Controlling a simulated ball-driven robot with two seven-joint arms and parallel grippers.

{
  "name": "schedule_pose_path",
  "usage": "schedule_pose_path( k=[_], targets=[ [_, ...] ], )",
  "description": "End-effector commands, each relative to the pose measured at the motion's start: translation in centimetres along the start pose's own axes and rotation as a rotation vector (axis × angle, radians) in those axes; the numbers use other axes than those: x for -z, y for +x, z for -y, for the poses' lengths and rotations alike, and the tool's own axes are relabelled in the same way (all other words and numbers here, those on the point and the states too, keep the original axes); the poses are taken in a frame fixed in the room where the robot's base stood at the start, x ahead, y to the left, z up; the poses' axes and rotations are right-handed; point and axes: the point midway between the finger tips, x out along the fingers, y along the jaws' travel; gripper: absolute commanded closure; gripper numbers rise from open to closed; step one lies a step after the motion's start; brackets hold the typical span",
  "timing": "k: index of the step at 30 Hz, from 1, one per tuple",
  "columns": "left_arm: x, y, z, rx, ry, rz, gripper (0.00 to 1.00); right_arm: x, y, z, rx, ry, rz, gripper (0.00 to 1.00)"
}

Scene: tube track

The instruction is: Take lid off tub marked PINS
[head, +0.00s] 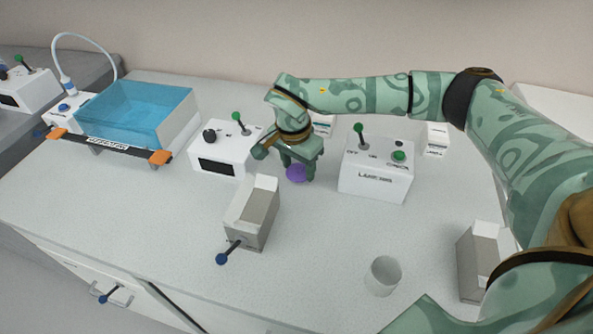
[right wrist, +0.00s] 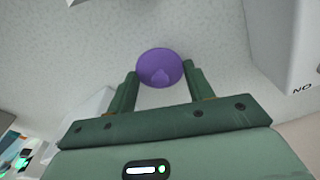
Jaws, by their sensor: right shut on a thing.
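My right gripper (head: 297,176) is over the middle of the bench, pointing down, with its fingers closed on a round purple piece (head: 297,173). No tub marked PINS can be made out, and no such word is legible. My left gripper is not in view.
A white box with a black knob and green lever (head: 225,150) stands left of the gripper, a white switch box (head: 375,172) right. A grey-beige box with a blue-tipped handle (head: 252,212) is in front. A clear cup (head: 382,276) stands front right; a blue bath (head: 140,112) back left.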

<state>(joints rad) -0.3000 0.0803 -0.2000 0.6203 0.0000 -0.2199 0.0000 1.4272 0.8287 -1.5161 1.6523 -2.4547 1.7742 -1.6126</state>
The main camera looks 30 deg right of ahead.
Motion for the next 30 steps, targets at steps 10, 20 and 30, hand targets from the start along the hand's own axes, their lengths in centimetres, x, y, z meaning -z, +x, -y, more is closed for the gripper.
schedule_pose_path(
  k=[10,20,30],
  targets=[
    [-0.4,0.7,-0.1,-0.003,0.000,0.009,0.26,-0.2,1.4,0.0,0.000,0.001,0.000,0.76],
    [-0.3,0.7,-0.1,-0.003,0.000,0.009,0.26,-0.2,1.6,0.0,0.000,0.001,0.000,0.26],
    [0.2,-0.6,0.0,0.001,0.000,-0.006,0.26,-0.1,-1.8,0.1,0.007,0.001,-0.003,0.26]
  ],
)
